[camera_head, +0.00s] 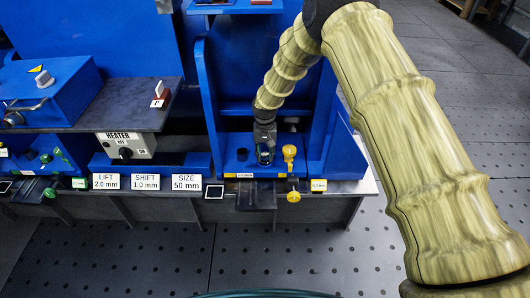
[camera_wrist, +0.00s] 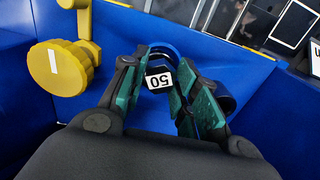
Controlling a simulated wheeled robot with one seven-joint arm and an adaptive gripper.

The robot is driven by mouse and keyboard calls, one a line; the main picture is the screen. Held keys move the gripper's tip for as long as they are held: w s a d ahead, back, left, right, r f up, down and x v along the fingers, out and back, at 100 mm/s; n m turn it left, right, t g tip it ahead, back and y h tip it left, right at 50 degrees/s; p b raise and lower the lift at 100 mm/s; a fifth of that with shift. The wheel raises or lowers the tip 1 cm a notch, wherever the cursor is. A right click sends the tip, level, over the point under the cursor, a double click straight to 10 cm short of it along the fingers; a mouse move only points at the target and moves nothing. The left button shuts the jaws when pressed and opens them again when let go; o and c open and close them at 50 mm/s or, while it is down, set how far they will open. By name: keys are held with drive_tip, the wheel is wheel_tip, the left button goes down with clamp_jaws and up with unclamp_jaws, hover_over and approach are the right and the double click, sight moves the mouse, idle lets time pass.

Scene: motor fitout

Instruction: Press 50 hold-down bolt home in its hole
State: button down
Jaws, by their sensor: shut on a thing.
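My gripper (camera_wrist: 160,98) is shut on a dark bolt (camera_wrist: 158,66) whose head carries a white label reading 50, seen upside down in the wrist view. The green-padded fingers lie on either side of the bolt. In the head view my gripper (camera_head: 265,150) points down at the blue fixture. The bolt's lower end and its hole are hidden, so I cannot tell how deep the bolt sits.
A yellow knob (camera_head: 290,155) stands close to the right of my gripper; it also shows in the wrist view (camera_wrist: 62,68). Blue walls (camera_head: 215,100) flank the fixture. A heater box (camera_head: 126,146) and white LIFT, SHIFT and SIZE plates (camera_head: 145,182) are to the left.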

sight(265, 155)
drive_tip(key=shift+f, duration=0.35)
drive_tip(key=c, duration=1)
unclamp_jaws()
drive_tip(key=shift+r, duration=0.1)
drive_tip(key=shift+r, duration=3.6)
